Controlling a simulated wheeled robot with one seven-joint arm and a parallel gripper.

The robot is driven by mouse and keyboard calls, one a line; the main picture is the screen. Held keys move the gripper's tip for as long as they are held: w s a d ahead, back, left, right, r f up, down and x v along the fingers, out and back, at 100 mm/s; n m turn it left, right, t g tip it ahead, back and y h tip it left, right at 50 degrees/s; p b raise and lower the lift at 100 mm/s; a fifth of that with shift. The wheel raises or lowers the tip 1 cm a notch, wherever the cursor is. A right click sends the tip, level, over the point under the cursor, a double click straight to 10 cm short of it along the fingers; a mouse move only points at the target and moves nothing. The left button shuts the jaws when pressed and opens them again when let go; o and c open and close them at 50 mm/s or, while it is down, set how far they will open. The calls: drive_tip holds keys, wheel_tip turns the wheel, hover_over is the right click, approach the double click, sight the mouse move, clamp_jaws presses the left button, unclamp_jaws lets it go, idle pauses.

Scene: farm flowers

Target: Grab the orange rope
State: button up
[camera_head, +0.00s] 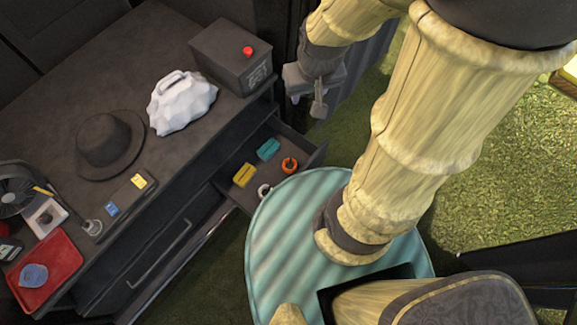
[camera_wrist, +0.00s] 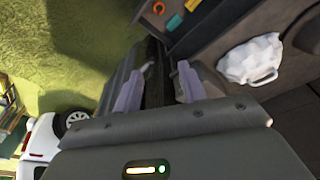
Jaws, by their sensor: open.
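The orange rope (camera_head: 289,165) is a small coiled bundle in the open drawer (camera_head: 314,156) of the dark cabinet, near the drawer's front right. My gripper (camera_head: 308,103) is above and beyond the drawer in the head view, apart from the rope. In the wrist view my gripper (camera_wrist: 164,80) has its two fingers spread with nothing between them.
The drawer also holds a teal item (camera_head: 268,150), a yellow item (camera_head: 245,175) and a white ring (camera_head: 264,190). On the cabinet top stand a dark box with a red button (camera_head: 225,60), a white bag (camera_head: 182,104), a black hat (camera_head: 108,142) and a red tray (camera_head: 45,268).

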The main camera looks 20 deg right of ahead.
drive_tip(key=o, duration=0.3)
drive_tip(key=shift+f, duration=0.25)
drive_tip(key=o, duration=0.7)
drive_tip(key=f+b, duration=0.3)
drive_tip(key=shift+w+a+f+n, duration=0.1)
drive_tip(key=shift+w+f+n, duration=0.1)
drive_tip(key=shift+w+n, duration=0.1)
drive_tip(key=n+h+b, duration=1.1)
drive_tip(key=n+b, duration=0.4)
drive_tip(key=b, duration=2.6)
hover_over(285, 169)
drive_tip(key=shift+g, duration=0.3)
wheel_tip(285, 169, down, 61)
drive_tip(key=shift+s+f, duration=0.1)
drive_tip(key=shift+f, duration=0.05)
drive_tip(key=a+f+n+b, duration=0.1)
drive_tip(key=n, duration=0.1)
drive_tip(key=a+f+n+t+h+b, duration=0.1)
drive_tip(key=f+b, duration=0.1)
drive_tip(key=a+f+n+t+b, duration=0.1)
drive_tip(key=n+b, duration=0.1)
drive_tip(key=shift+s+f+n, duration=0.2)
drive_tip(key=shift+f+n, duration=0.05)
drive_tip(key=shift+n, duration=0.05)
drive_tip(key=shift+a+n+t+h+b, duration=0.3)
drive_tip(key=shift+a+n+t, duration=0.1)
drive_tip(key=shift+n, duration=0.1)
